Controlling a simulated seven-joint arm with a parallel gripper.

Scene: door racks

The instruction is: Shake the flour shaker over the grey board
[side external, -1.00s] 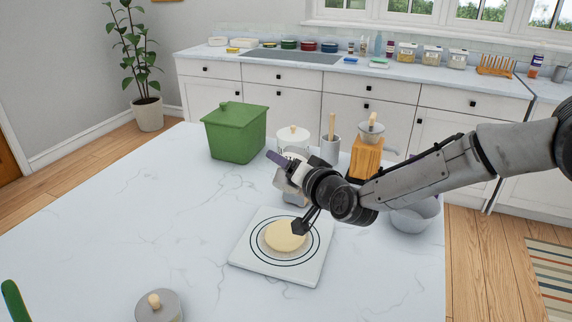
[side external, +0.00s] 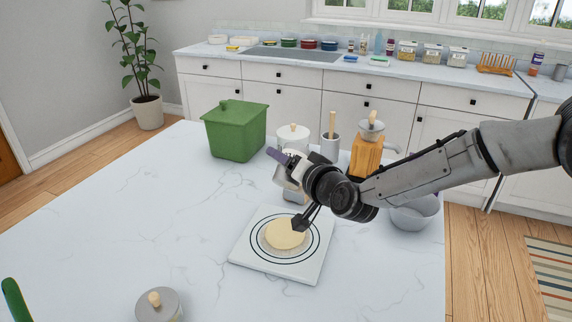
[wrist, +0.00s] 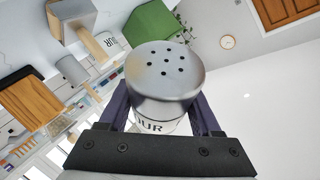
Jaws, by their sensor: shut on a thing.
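My gripper (side external: 279,164) has purple fingers shut on the flour shaker (wrist: 165,72). In the wrist view, the shaker's silver top with several dark holes faces the camera, and part of a white label with dark letters shows below it. In the side view the shaker is mostly hidden by the gripper and wrist. The light grey square board (side external: 252,252) lies on the counter, with dark rings on it. A pale round of dough (side external: 286,234) lies within the rings. The gripper and shaker appear above and behind the board; their exact height is unclear.
A green lidded bin (side external: 235,132), a white canister (side external: 293,134), a grey crock (side external: 331,146) and a wooden block (side external: 367,157) stand behind. A grey bowl (side external: 412,216) is at right, and a lidded grey jar (side external: 157,305) is in front.

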